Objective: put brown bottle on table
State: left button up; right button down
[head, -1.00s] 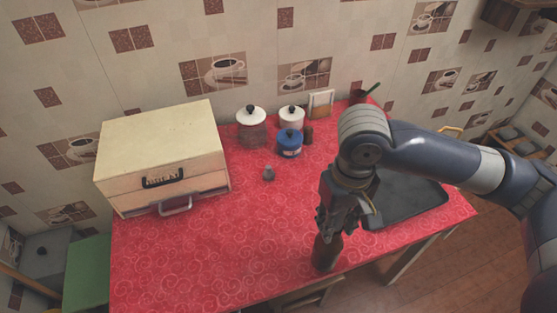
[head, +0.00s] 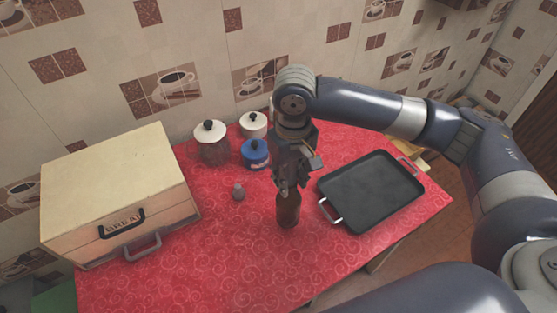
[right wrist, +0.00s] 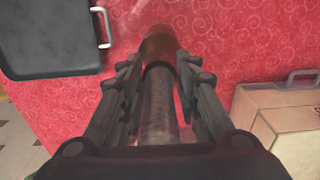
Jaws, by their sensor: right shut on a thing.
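The brown bottle (head: 288,209) is upright over the middle of the red table (head: 200,270), left of the black pan. My right gripper (head: 289,187) is shut on its upper part from above. In the right wrist view the bottle (right wrist: 160,45) runs between the two fingers (right wrist: 158,85). I cannot tell whether the bottle's base touches the red cloth. The bottle's neck is partly hidden by the fingers in the head view. My left gripper is not in view.
A black pan (head: 372,190) with metal handles lies to the right. A bread box (head: 120,195) stands at the left. The front left is clear.

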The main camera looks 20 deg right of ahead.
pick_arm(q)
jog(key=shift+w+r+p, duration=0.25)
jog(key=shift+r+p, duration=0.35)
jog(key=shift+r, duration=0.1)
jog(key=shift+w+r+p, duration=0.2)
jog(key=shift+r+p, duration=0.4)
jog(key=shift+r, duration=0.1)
pick_arm(e)
jog(key=w+f, duration=0.4)
jog(key=w, duration=0.4)
jog(key=shift+w+d, duration=0.25)
jog(key=shift+d, duration=0.05)
jog(key=shift+f, duration=0.15)
jog(key=c, duration=1.2)
grip_release()
jog(key=shift+f, duration=0.15)
jog(key=shift+s, duration=0.1)
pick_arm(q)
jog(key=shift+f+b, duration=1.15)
pick_arm(e)
notch_tip(320, 180, up, 12)
jog(key=shift+r, duration=0.2)
